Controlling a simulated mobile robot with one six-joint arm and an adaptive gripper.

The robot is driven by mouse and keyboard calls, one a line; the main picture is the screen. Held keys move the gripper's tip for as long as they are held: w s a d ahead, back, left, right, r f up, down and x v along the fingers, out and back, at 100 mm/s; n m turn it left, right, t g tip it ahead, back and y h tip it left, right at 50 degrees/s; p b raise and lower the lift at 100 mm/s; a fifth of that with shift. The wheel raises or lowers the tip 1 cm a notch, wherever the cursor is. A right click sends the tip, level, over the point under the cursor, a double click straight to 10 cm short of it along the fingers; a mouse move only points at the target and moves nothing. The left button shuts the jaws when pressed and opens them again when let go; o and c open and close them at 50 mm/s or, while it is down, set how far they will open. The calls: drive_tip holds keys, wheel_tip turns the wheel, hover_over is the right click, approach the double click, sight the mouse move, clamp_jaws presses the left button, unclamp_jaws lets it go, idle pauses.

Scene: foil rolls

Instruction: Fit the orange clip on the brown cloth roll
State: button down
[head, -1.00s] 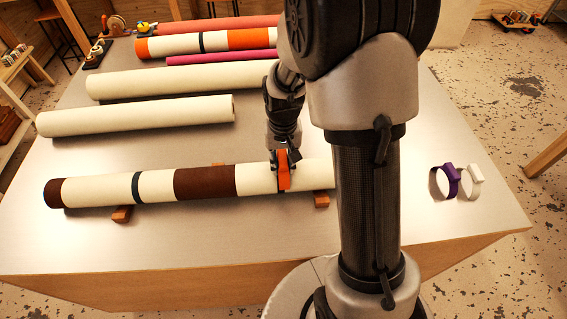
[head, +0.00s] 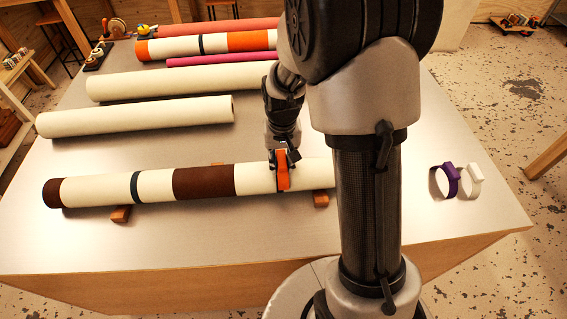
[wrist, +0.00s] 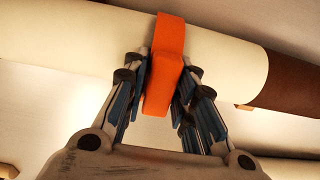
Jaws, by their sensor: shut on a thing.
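The brown cloth roll (head: 105,189) is cream with brown bands and lies across the front of the table on small wooden blocks. A dark band (head: 137,187) sits around it left of the middle. The orange clip (head: 284,170) is at the roll's right part, over its cream stretch. My gripper (head: 281,155) is shut on the clip from above. In the wrist view, the gripper (wrist: 163,90) has a finger on each side of the orange clip (wrist: 164,75), whose strap runs across the roll (wrist: 100,40). The clip's far side and underside are hidden.
Wooden blocks (head: 121,214) support the roll. Two plain cream rolls (head: 140,117) lie behind it, with orange-banded and pink rolls (head: 175,46) farther back. A purple clip (head: 450,180) and a white clip (head: 473,181) stand at the right. The table front is clear.

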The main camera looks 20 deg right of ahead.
sight(283, 174)
drive_tip(key=shift+g, duration=0.3)
drive_tip(key=shift+s+a+f+b, duration=0.1)
drive_tip(key=shift+s+f, duration=0.2)
drive_tip(key=shift+f, duration=0.3)
drive_tip(key=shift+s+f+b, duration=0.1)
drive_tip(key=shift+s+f, duration=0.25)
drive_tip(key=shift+f, duration=0.25)
drive_tip(key=shift+s+a+f+b, duration=0.1)
drive_tip(key=shift+s+f, duration=0.2)
drive_tip(key=shift+f, duration=0.3)
drive_tip(key=shift+w+f, duration=0.1)
drive_tip(key=c, duration=1.1)
unclamp_jaws()
drive_tip(key=shift+w+d+f, duration=0.1)
drive_tip(key=shift+w+f, duration=0.1)
drive_tip(key=shift+w, duration=0.35)
drive_tip(key=shift+w+d+f, duration=0.1)
drive_tip(key=shift+w+f, duration=0.1)
drive_tip(key=shift+w, duration=0.3)
drive_tip(key=o, duration=0.3)
drive_tip(key=shift+s+r, duration=0.35)
drive_tip(key=shift+o, duration=1)
drive_tip(key=shift+w, duration=0.2)
drive_tip(key=shift+r+p, duration=0.25)
drive_tip(key=shift+p, duration=0.15)
drive_tip(key=shift+r+p, duration=3.65)
drive_tip(key=shift+r, duration=1.25)
